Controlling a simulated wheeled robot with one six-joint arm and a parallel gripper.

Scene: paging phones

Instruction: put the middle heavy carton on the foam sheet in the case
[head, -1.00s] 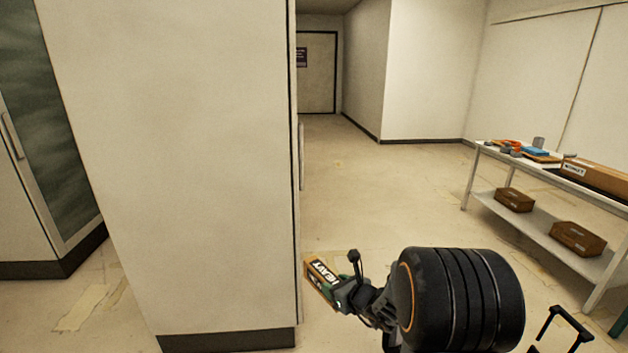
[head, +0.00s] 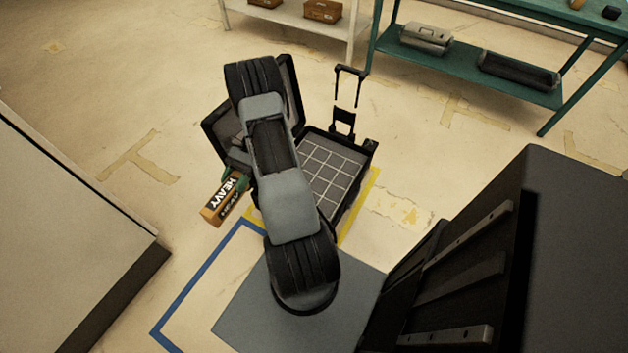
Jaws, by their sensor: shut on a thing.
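In the head view my gripper (head: 236,179) is shut on the heavy carton (head: 222,204), a small orange-brown box with a dark label reading HEAVY. The carton hangs at the left of my arm, to the left of the case. The black case (head: 349,211) stands open on the floor with its lid tilted up at the left. A grey foam sheet (head: 330,172) with a grid of light lines shows inside it. My arm hides part of the case and of the lid. Most of the gripper is hidden behind the arm.
Yellow tape (head: 361,207) runs around the case, and blue tape (head: 190,292) marks the floor nearer. A white cabinet (head: 60,210) stands at the left. A green bench (head: 480,50) and a pale bench (head: 300,18) stand at the back. Floor between cabinet and case is clear.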

